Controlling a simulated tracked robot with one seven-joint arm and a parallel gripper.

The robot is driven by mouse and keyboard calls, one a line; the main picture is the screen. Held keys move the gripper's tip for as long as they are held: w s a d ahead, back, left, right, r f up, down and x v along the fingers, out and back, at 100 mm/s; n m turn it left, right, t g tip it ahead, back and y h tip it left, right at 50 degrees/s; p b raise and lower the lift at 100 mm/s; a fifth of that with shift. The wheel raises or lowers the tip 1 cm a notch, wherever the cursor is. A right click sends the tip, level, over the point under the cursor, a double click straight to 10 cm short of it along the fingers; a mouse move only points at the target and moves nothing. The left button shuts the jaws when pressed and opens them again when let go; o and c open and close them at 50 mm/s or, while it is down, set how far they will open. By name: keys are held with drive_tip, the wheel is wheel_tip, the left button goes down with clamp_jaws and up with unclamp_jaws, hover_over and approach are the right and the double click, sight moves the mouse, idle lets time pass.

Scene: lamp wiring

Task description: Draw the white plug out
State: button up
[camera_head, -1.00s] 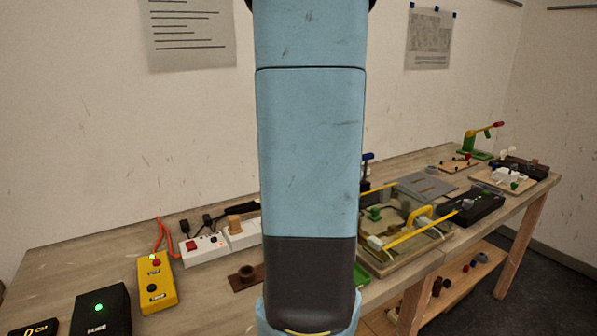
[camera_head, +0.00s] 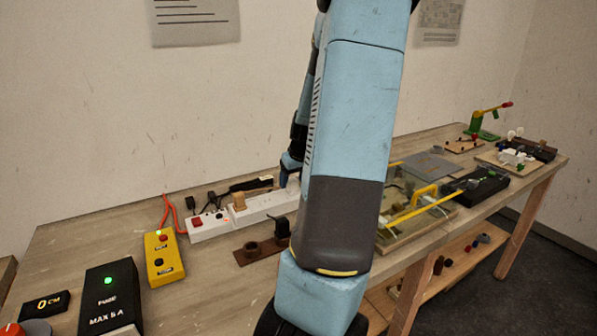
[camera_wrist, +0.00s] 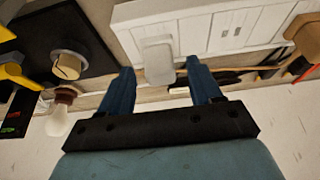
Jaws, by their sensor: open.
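The white plug (camera_wrist: 158,60) is a pale rounded block on the white power strip (camera_wrist: 205,28), at its edge nearest my fingers in the wrist view. My gripper (camera_wrist: 160,74) is open, with one blue finger on each side of the plug and a gap to each. The fingertips reach about the plug's nearer half, and I cannot tell their height over the strip. In the head view the strip (camera_head: 258,208) lies along the table, and my gripper (camera_head: 290,164) is at its right end, partly hidden by my arm.
A wooden plug (camera_head: 238,201) stands on the strip to the left. A black cord part (camera_head: 251,184) lies behind it. A brown holder (camera_head: 252,248) sits in front. A yellow box (camera_head: 163,256) is to the left. A light bulb (camera_wrist: 58,122) shows in the wrist view.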

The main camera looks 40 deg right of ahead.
sight(292, 179)
drive_tip(key=shift+w+f, duration=0.2)
drive_tip(key=shift+f, duration=0.25)
drive_tip(key=shift+c, duration=0.4)
drive_tip(key=shift+d, duration=0.1)
drive_tip(key=c, duration=1.1)
drive_tip(key=shift+r, duration=0.65)
drive_tip(key=shift+w+r, duration=0.15)
drive_tip(key=shift+r, duration=2.05)
